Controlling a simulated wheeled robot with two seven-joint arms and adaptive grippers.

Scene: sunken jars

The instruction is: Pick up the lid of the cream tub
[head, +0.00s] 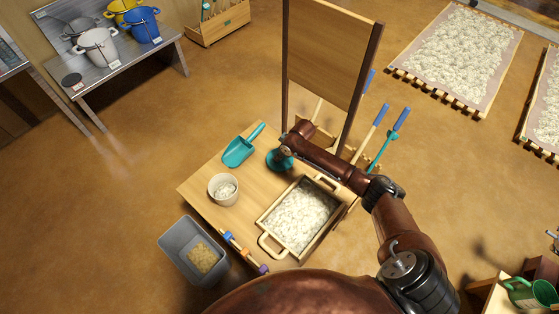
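The cream tub (223,192) stands on the left part of the wooden worktable, its top showing pale, lumpy white stuff. I cannot make out a separate lid on it. My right arm reaches in from the lower right, and its end, the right gripper (286,152), is over the back of the table, right of the tub and apart from it. A round teal thing (277,162) shows right under that gripper; I cannot tell whether it is held. The fingers are too small and dark to read. My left gripper is not in view.
A teal scoop (239,151) lies behind the tub. A wooden tray (268,223) of white stuff is at its right. A grey bin (176,237) stands by the table's left front. An upright wooden board (329,50) rises behind the table.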

